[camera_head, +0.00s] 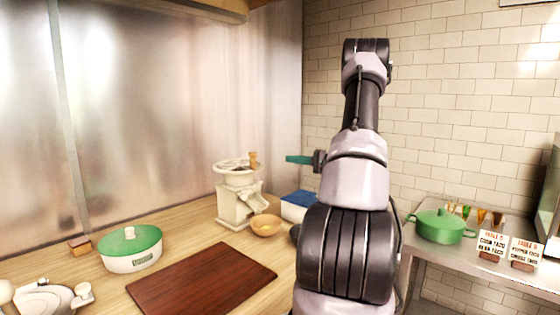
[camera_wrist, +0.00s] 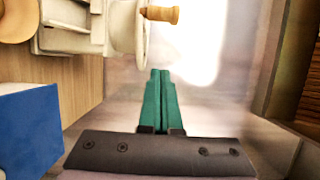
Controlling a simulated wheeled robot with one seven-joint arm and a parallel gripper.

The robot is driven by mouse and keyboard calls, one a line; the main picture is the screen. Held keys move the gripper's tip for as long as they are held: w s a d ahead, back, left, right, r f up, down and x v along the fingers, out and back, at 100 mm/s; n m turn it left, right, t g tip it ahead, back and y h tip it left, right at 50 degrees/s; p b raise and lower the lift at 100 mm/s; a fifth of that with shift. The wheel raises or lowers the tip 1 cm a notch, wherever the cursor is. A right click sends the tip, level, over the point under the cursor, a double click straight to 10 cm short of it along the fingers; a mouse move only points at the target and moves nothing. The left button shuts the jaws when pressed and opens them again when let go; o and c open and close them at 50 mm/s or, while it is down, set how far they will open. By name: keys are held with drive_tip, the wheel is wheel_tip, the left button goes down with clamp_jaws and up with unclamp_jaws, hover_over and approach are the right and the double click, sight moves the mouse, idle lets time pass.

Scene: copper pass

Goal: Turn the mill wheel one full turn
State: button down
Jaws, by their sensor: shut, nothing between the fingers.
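The mill (camera_head: 238,200) is a cream-coloured body standing on the wooden counter, in the middle of the head view. Its wheel (camera_head: 237,166) lies flat on top, with a wooden handle (camera_head: 253,159) standing up at the wheel's right side. In the wrist view the wheel (camera_wrist: 142,30) is seen edge-on and the handle (camera_wrist: 161,14) points right. My gripper (camera_head: 290,159) has green fingers, to the right of the handle and apart from it. In the wrist view the gripper (camera_wrist: 160,76) is shut and empty, with clear space between its tips and the handle.
A wooden bowl (camera_head: 265,226) stands by the mill's foot, and a blue-topped white box (camera_head: 298,205) is right of it. A dark red board (camera_head: 203,278) and a green-lidded dish (camera_head: 131,248) lie nearer. A metal wall (camera_head: 180,110) rises behind the counter. A green pot (camera_head: 441,228) stands at right.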

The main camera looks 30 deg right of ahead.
drive_tip(key=w+a, duration=0.5)
drive_tip(key=a, duration=0.4)
drive_tip(key=shift+a, duration=0.25)
drive_tip(key=shift+s+a, duration=0.1)
drive_tip(key=shift+s+a+m+t+h, duration=0.2)
drive_tip(key=shift+m+t+h, duration=0.1)
drive_tip(key=shift+h, duration=0.1)
drive_tip(key=shift+s+a+m+t+h, duration=0.1)
drive_tip(key=shift+a+m+t+h, duration=0.2)
drive_tip(key=shift+h, duration=0.1)
